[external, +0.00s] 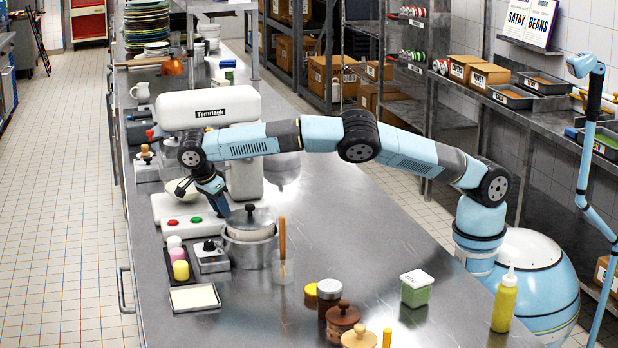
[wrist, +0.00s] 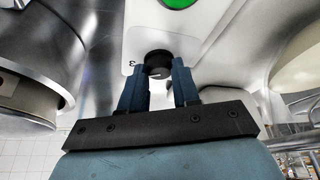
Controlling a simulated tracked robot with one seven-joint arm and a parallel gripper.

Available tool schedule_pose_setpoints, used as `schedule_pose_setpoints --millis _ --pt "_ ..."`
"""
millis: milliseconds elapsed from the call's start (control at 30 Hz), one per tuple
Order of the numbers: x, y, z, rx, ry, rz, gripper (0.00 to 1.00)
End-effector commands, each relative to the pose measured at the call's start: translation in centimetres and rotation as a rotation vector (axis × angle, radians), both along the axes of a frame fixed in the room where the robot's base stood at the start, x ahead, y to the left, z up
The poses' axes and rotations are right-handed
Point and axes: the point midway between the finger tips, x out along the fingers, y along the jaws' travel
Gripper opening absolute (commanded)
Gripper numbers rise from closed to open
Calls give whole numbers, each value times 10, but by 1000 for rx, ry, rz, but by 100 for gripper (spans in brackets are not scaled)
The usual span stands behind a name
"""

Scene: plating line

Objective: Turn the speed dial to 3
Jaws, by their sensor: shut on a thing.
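The speed dial (wrist: 158,62) is a small round black knob on the white mixer. In the wrist view the figure 3 is printed just left of it. My gripper (wrist: 160,78) has its two blue fingers on either side of the dial and is shut on it. I cannot clearly tell which way the dial's mark points. In the external view my gripper (external: 221,209) reaches down to the front of the white mixer (external: 208,108), labelled Temrizek; the dial is hidden there.
The mixer's base bears a red button (external: 173,223) and a green button (external: 196,220), close to my gripper. A lidded steel pot (external: 249,250) stands just in front. Small coloured jars (external: 179,270) stand to its left. The counter to the right (external: 370,220) is clear.

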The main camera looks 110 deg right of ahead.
Motion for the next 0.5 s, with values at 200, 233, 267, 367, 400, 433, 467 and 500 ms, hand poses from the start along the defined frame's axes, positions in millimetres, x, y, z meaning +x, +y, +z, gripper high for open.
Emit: schedule_pose_setpoints --millis 200,233,267,367,400,433,467,500 --pt "1 1 0 0 -5 3 0" --pt "1 1 0 0 -5 3 0" --pt "1 1 0 0 -5 3 32" --pt "1 1 0 0 -4 3 41" --pt "1 1 0 0 -3 3 45" --pt "1 1 0 0 -3 3 48" --pt "1 0 0 0 -3 3 51" --pt "1 0 0 0 -2 3 55"
